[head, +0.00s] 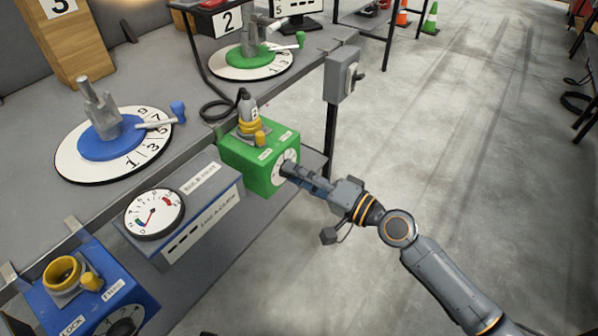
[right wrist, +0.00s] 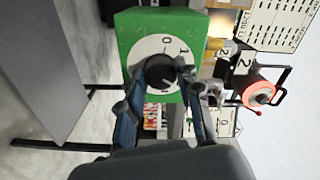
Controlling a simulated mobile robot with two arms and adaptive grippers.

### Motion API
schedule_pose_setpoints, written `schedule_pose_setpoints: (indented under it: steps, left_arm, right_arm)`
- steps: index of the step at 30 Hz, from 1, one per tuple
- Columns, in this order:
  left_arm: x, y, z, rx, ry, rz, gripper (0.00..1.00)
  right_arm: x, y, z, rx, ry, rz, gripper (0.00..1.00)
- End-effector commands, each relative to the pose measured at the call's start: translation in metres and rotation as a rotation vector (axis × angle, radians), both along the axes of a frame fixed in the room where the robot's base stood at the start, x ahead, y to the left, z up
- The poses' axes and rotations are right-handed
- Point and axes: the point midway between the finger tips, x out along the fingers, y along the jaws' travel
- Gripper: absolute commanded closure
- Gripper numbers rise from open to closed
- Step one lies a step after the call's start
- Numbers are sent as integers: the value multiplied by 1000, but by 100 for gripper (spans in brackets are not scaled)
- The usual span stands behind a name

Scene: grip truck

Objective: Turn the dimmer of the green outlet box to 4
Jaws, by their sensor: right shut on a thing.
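The green outlet box (head: 258,162) stands on the lower shelf in the middle of the head view. Its side face carries a round white dial (right wrist: 157,69) with numbers and a black dimmer knob (right wrist: 160,72). My right gripper (head: 292,170) reaches the dial from the right. In the right wrist view my right gripper (right wrist: 154,88) has a finger on each side of the knob and is shut on it. The digits 0 and 1 show on the dial; other marks are partly hidden by the fingers and the knob's pointer is unclear. My left gripper is out of view.
A grey gauge box (head: 185,210) stands left of the green box. A blue outlet box (head: 88,295) stands at the lower left. Dials with blue (head: 112,142) and green (head: 250,62) centres lie on the bench. The floor (head: 420,160) on the right is clear.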

Motion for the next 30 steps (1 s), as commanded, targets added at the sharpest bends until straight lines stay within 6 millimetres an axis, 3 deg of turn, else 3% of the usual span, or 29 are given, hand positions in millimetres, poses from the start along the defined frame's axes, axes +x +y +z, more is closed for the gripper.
schedule_pose_setpoints:
  steps: [18, 30]
  left_arm:
    - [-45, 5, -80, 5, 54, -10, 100]
    - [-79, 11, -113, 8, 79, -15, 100]
  right_arm:
    - [1, 0, 4, 336, 460, -2, 98]
    - [1, -1, 3, 472, 646, -2, 98]
